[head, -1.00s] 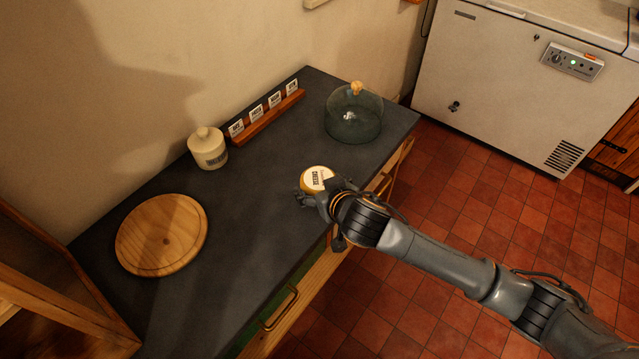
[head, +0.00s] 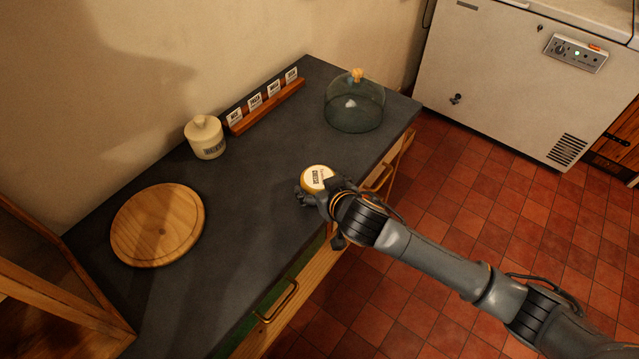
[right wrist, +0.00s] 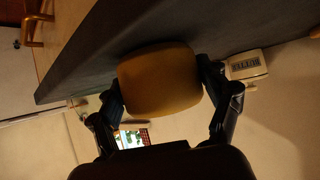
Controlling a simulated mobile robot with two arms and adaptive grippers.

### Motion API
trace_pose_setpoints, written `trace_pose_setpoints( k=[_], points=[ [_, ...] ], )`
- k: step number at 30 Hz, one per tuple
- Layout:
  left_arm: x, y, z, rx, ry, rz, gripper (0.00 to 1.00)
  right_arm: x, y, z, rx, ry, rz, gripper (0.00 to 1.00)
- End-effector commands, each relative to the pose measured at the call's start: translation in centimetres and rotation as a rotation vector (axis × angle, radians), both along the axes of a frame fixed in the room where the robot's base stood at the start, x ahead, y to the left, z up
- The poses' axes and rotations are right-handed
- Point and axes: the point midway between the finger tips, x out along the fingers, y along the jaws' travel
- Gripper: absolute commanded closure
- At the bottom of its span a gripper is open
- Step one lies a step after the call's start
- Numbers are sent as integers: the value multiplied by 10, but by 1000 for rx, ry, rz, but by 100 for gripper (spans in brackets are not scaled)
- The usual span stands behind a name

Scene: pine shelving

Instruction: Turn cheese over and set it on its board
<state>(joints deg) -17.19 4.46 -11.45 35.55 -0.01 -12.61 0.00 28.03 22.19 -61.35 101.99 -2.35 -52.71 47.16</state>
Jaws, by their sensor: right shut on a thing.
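The cheese (head: 316,178) is a small round yellow wheel with a white label reading CHEESE. It is by the front edge of the dark counter in the head view. My right gripper (head: 313,194) is shut on it; in the right wrist view the fingers press both sides of the cheese (right wrist: 160,78). I cannot tell whether the cheese touches the counter. The round wooden board (head: 158,226) lies empty at the left end of the counter. My left gripper is not in view.
A glass dome with a wooden knob (head: 354,104) stands at the counter's far right end. A lidded cream jar (head: 205,137) and a wooden rack of label cards (head: 266,106) stand along the wall. The counter (head: 245,205) is clear between cheese and board.

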Motion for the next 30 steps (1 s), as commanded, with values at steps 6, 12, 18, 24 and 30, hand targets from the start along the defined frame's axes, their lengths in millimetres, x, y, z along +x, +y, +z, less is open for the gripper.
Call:
trace_pose_setpoints(
  k=[6, 12, 18, 24, 30],
  points=[
    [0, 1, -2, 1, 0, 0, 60, 0, 0, -2, 2, -2, 1, 46],
    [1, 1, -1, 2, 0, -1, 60, 1, 0, -2, 2, -2, 1, 46],
    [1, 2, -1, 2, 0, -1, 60, 0, 0, -2, 1, -2, 0, 0],
    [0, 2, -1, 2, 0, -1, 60, 0, 0, -3, 0, -1, 0, 0],
    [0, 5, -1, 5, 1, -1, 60, -5, -2, -1, 0, 1, 1, 0]
  ],
)
